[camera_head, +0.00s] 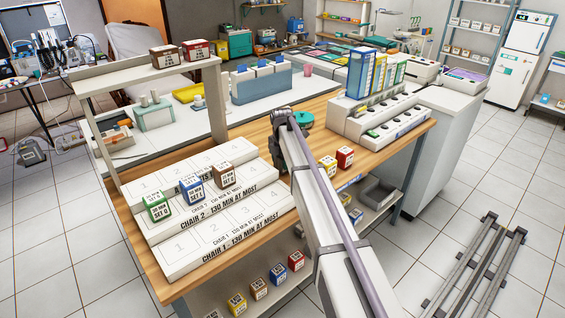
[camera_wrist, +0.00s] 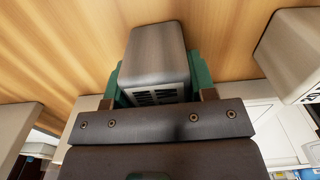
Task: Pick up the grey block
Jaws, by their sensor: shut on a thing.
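The grey block (camera_wrist: 157,55) sits between the two green fingers of my gripper (camera_wrist: 158,78) in the wrist view. The fingers press on its left and right sides, and my gripper is shut on it. Dark print shows on its lower face, close to the gripper. Wood grain fills the background behind it; I cannot tell whether it touches the wood. In the head view my gripper (camera_head: 303,119) is over the back part of the wooden table, mostly behind my own arm. The block is hidden there.
The wooden table (camera_head: 262,133) carries stepped chair trays (camera_head: 190,240) with green, blue and brown cubes at left. A white stepped rack (camera_head: 400,125) with tall coloured boxes stands to the right of my gripper. Yellow and red cubes (camera_head: 345,157) sit near the table's right edge.

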